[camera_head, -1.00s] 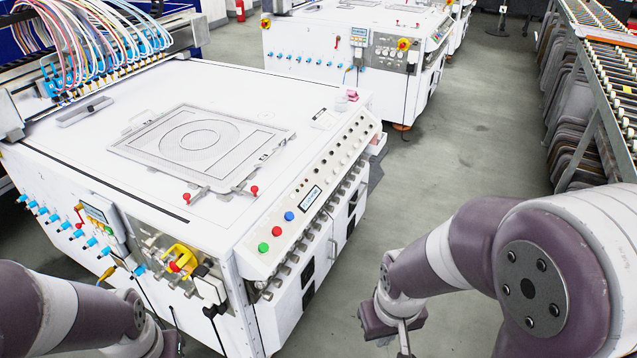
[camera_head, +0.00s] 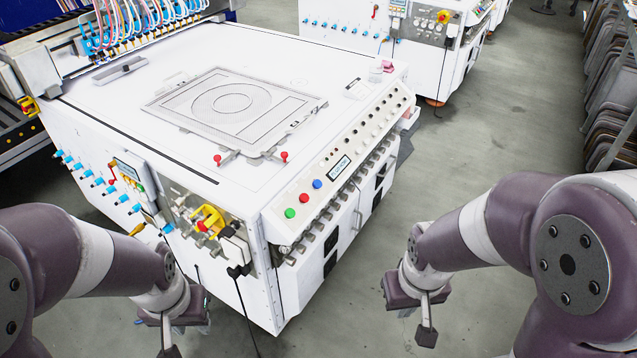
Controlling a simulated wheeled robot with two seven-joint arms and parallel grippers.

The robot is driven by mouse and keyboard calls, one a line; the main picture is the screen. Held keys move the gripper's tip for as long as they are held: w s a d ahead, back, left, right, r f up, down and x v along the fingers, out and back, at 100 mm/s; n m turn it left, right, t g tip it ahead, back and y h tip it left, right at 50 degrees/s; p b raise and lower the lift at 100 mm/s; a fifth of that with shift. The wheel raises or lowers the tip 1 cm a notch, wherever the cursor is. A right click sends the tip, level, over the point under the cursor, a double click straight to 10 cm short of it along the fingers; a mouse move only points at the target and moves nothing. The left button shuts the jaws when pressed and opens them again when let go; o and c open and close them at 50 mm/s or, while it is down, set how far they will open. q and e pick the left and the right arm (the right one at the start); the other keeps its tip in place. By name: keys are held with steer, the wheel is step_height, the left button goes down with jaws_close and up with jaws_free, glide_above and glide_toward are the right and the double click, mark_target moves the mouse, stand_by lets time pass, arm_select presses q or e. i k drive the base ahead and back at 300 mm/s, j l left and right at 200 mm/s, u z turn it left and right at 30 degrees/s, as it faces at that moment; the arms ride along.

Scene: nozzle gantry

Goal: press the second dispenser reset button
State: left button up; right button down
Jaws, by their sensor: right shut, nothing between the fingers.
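A sloped control panel (camera_head: 345,160) runs along the right edge of the white machine (camera_head: 225,110). Its near end carries a green button (camera_head: 289,212), a red button (camera_head: 304,198) and a blue button (camera_head: 317,184). A small display (camera_head: 341,165) and a line of several small dark knobs or buttons (camera_head: 385,118) follow towards the far end. Labels are too small to read, so I cannot tell which is the second dispenser reset button. My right gripper (camera_head: 427,336) is shut and empty, pointing down right of the machine, apart from the panel. My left gripper (camera_head: 172,348) is low before the machine's near side; its fingers are partly cut off.
A yellow handle (camera_head: 208,218) and a cable stick out from the machine's near face. Blue fittings (camera_head: 95,180) line its left side. A second white machine (camera_head: 400,40) stands behind. Racks (camera_head: 612,110) stand at the right. The grey floor (camera_head: 490,130) between is clear.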

mark_target(317, 184)
steer(key=i+l+z, duration=0.15)
steer(key=i+z, duration=0.15)
steer(key=i, duration=0.35)
steer(key=i+z, duration=0.3)
steer(key=i, duration=0.3)
